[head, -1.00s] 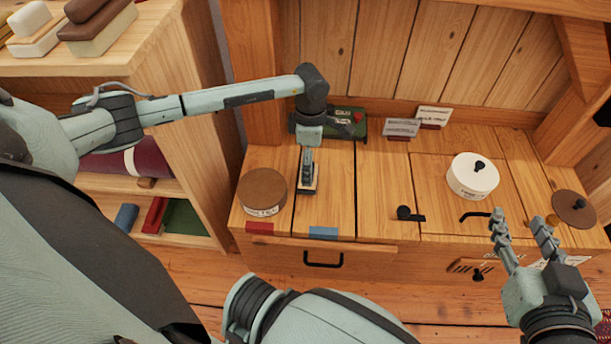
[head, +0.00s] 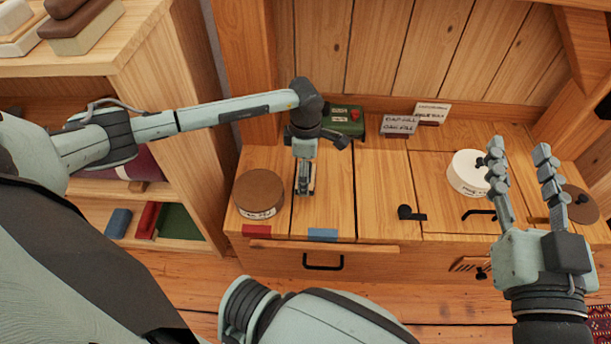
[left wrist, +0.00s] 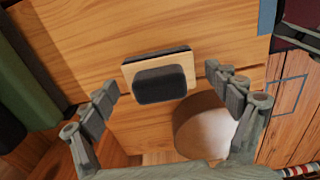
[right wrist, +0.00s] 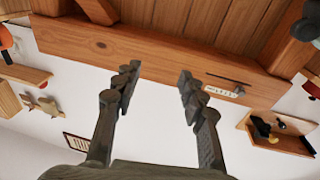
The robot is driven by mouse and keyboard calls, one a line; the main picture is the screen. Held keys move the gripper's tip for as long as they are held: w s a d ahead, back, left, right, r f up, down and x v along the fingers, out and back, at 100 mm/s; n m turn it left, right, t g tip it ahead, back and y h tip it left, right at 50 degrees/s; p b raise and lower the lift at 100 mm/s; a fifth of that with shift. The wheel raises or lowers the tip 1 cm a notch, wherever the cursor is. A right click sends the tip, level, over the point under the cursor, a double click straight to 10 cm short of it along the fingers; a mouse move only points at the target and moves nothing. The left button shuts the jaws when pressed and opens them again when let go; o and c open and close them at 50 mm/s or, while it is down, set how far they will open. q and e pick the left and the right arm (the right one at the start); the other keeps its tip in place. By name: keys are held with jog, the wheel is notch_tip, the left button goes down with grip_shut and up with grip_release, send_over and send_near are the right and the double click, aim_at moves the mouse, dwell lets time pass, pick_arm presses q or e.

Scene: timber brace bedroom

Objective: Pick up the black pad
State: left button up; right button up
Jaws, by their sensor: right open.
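The black pad (left wrist: 160,85) lies on a pale wooden plate on the bench top, seen in the left wrist view. It sits between and beyond the fingertips of my left gripper (left wrist: 164,82), which is open and apart from it. In the head view my left gripper (head: 305,183) points down over the bench and hides most of the pad and plate. My right gripper (head: 518,150) is open and empty at the right, raised in front of the bench; its spread fingers also show in the right wrist view (right wrist: 158,80).
A brown round lid (head: 259,190) stands left of my left gripper. A green box (head: 345,120) and label cards (head: 398,124) are at the back. A white round container (head: 468,172) is at the right. A black knob (head: 405,212) is mid-bench, with bare wood around it.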

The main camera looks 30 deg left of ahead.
pick_arm(q)
jog(key=c, duration=0.9)
jog(key=shift+r, duration=0.1)
jog(key=shift+r, duration=0.55)
jog(key=r, duration=0.2)
jog(key=s+r+p, duration=0.1)
jog(key=shift+s+d+r, duration=0.1)
jog(key=shift+d+r, duration=0.15)
jog(key=shift+r, duration=0.15)
jog(key=s+d+r, duration=0.4)
jog(key=s+r, duration=0.2)
jog(key=s, duration=0.3)
jog(key=shift+s+d+p, duration=0.15)
jog(key=shift+d+p, duration=0.15)
jog(key=shift+p, duration=0.15)
pick_arm(e)
jog(key=d+f+g+h, duration=0.2)
jog(key=d+f+g, duration=0.2)
jog(key=f, duration=0.5)
jog(key=shift+s+d+g+h, duration=0.2)
jog(key=shift+d+g+h, duration=0.1)
jog(key=shift+d+h, duration=0.1)
pick_arm(q)
jog(key=o, duration=0.5)
jog(key=c, duration=0.3)
